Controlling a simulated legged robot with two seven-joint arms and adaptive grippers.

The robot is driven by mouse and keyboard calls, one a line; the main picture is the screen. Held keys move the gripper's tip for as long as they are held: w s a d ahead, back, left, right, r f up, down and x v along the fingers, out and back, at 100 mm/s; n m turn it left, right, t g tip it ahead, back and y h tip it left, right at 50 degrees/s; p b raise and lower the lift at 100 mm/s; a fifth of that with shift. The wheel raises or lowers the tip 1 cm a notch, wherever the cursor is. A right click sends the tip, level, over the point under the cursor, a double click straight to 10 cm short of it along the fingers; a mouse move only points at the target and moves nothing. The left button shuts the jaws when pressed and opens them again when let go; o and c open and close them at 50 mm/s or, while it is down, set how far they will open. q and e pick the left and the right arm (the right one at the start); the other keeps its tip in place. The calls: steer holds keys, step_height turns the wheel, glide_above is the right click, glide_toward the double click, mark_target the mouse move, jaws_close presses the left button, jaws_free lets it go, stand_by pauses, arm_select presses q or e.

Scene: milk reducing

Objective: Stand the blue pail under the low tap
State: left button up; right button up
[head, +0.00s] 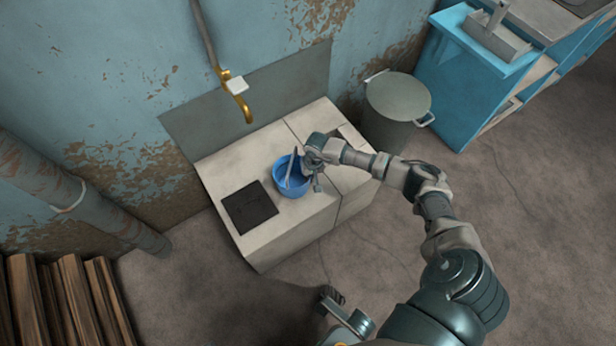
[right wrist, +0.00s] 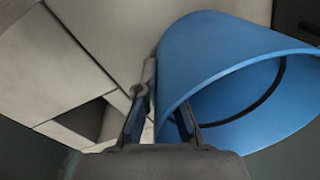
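The blue pail (head: 292,188) is on the pale stone block (head: 215,168), right of the dark square inset (head: 250,207). I cannot tell whether its base fully touches the block. The brass tap (head: 238,106) comes off the wall, behind and left of the pail. My right gripper (head: 313,163) is at the pail's right rim. In the right wrist view, its fingers (right wrist: 160,112) straddle the wall of the pail (right wrist: 205,62) and look closed on it. What seems to be my left gripper (head: 345,314) shows partly at the bottom edge; its finger state is unclear.
A grey lidded bin (head: 397,108) stands right of the block. A blue cabinet (head: 478,75) is beyond it. A thick pipe (head: 75,200) slants along the left wall, above wooden planks (head: 70,300).

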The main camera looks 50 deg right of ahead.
steer(key=o, duration=0.3)
steer(key=shift+d+f, duration=0.1)
